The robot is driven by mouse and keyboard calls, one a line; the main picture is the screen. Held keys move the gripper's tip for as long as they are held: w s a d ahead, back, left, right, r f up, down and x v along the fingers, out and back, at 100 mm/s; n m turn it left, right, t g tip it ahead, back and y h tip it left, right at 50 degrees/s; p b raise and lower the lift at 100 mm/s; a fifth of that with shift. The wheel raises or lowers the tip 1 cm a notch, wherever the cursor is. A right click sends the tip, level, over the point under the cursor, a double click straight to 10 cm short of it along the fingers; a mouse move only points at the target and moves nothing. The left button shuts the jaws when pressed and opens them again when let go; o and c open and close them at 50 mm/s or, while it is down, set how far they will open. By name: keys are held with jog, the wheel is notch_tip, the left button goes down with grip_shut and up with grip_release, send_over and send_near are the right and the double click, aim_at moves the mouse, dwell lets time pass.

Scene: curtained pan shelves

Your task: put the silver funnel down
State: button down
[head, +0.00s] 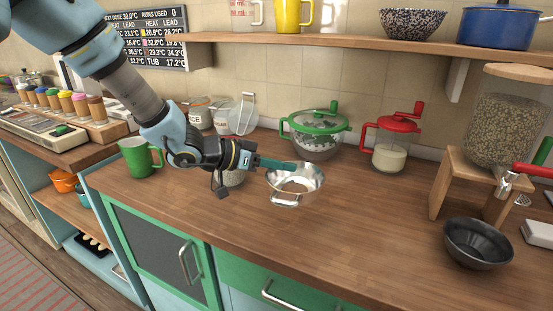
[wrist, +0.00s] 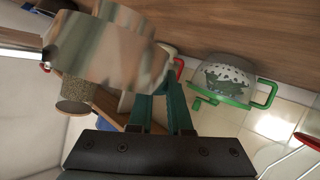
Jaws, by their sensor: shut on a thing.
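The silver funnel (head: 297,186) is shiny and wide-mouthed, with its open side up. It is over the middle of the wooden counter (head: 345,230). My gripper (head: 290,165) reaches in from the left, and its teal fingers are shut on the funnel's rim. In the wrist view the funnel (wrist: 105,48) fills the upper left, beside the fingers of my gripper (wrist: 158,100). I cannot tell whether the funnel's underside touches the counter. Its spout is not clearly visible.
A green-lidded strainer pot (head: 316,138) and a red-lidded jar (head: 390,145) stand behind the funnel. A green mug (head: 138,158) is at left. A dark bowl (head: 478,243) and a wooden-stand grain dispenser (head: 505,115) are at right.

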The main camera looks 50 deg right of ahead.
aim_at(282, 183)
jog(key=shift+p, duration=0.6)
jog(key=shift+f+b, duration=1.6)
jog(key=shift+f, duration=0.9)
jog(key=shift+f, duration=0.75)
jog(key=shift+f+b, duration=0.3)
jog(key=shift+b, duration=0.1)
jog(key=c, duration=0.8)
grip_release()
jog(key=shift+c, duration=0.2)
